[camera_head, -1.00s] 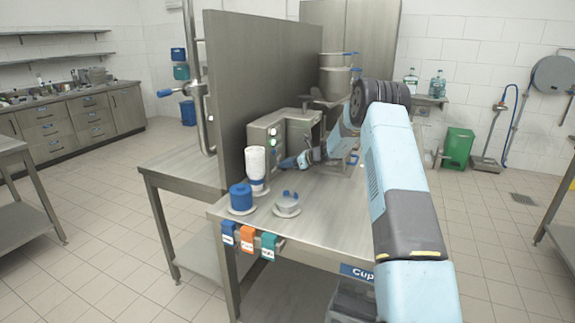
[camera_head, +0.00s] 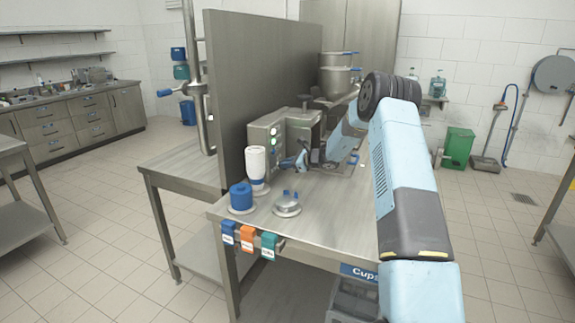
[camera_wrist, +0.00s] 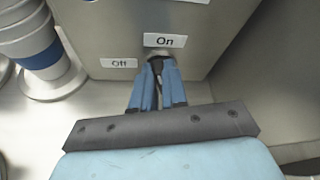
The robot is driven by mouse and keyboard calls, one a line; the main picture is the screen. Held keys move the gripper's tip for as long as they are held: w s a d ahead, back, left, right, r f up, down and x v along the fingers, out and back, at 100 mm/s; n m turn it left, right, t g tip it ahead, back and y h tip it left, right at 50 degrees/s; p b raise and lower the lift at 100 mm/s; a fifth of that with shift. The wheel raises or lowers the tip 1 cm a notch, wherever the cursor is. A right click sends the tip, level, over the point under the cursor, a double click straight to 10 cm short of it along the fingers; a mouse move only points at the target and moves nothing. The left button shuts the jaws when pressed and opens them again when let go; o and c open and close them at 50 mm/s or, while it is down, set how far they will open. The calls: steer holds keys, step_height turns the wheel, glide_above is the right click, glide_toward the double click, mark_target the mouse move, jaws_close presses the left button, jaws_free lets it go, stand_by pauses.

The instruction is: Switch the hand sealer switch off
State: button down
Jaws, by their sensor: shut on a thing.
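The hand sealer switch is a small dark lever (camera_wrist: 157,64) in the wrist view, low on a grey metal panel. An "On" label (camera_wrist: 164,40) sits just above it and an "Off" label (camera_wrist: 118,63) to its left. My gripper (camera_wrist: 158,75) is shut on the switch, with its blue fingers reaching up from below. The fingers hide part of the lever; it seems to lie below the "On" label. In the head view, my gripper (camera_head: 302,156) is low at the front of the grey machine (camera_head: 265,139), where the switch itself is too small to make out.
A white cup stack (camera_head: 256,164), a blue container (camera_head: 240,197) and a small metal holder (camera_head: 287,205) stand left and front of the machine. The cups' base also shows in the wrist view (camera_wrist: 40,48), close left. A tall metal partition (camera_head: 240,80) rises behind. The right tabletop is clear.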

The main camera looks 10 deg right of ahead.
steer(key=n+t, duration=0.1)
steer(key=n, duration=0.2)
steer(key=s+f+n+t+h, duration=0.1)
steer(key=shift+a+f+t, duration=0.1)
steer(key=shift+a+t, duration=0.2)
steer(key=shift+a, duration=0.05)
steer(key=n+t, duration=0.1)
steer(key=n, duration=0.1)
steer(key=f+n+t, duration=0.1)
steer(key=n, duration=0.2)
steer(key=shift+s+a+n+t, duration=0.1)
steer(key=shift+s+n+t, duration=0.05)
steer(key=shift+n+t, duration=0.15)
steer(key=shift+f, duration=0.1)
stand_by(0.4)
steer(key=c, duration=1.2)
jaws_free()
steer(key=shift+r, duration=0.2)
steer(key=shift+o, duration=0.2)
steer(key=shift+s+d+r, duration=0.1)
steer(key=shift+s+d, duration=0.25)
steer(key=v, duration=1.2)
steer(key=shift+s+d+f, duration=0.1)
steer(key=shift+s+f, duration=0.15)
steer(key=shift+s, duration=0.1)
